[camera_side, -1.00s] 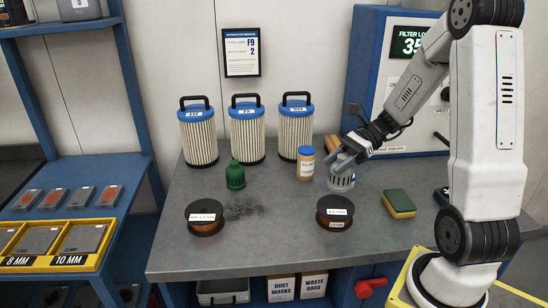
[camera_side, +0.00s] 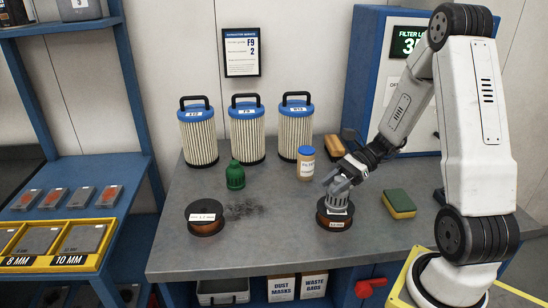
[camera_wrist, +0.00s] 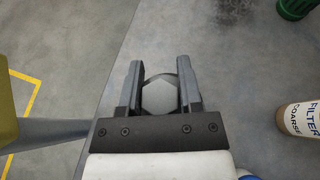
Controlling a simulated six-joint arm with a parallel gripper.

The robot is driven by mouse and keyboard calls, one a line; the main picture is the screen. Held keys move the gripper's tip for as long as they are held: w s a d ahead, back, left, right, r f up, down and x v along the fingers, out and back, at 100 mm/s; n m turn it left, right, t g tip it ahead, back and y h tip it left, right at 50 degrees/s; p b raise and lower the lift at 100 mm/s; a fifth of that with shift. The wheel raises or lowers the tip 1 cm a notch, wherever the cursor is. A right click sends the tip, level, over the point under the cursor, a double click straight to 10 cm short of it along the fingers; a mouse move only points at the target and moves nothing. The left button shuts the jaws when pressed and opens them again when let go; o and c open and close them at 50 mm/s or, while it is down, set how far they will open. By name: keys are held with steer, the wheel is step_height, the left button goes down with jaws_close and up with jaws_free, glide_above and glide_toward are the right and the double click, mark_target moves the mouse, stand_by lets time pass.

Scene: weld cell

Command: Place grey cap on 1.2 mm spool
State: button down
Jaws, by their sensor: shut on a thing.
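A similar spool (camera_side: 205,225) with a white label lies to the left.
A green bottle (camera_side: 235,176) and a blue-lidded filter jar (camera_side: 306,165) stand behind. A yellow-green sponge (camera_side: 399,204) lies to the right. Several blue-topped filter cartridges (camera_side: 247,135) line the back. The bench (camera_side: 270,240) is clear between the spools.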

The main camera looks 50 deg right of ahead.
steer(key=shift+f, duration=0.2)
steer(key=shift+c, duration=1.3)
jaws_free()
steer(key=shift+r, duration=0.1)
steer(key=shift+d+r, duration=0.1)
steer(key=shift+d, duration=0.05)
steer(key=v, duration=1.1)
steer(key=shift+s+d, duration=0.25)
steer(key=shift+d, duration=0.05)
steer(key=shift+r, duration=0.1)
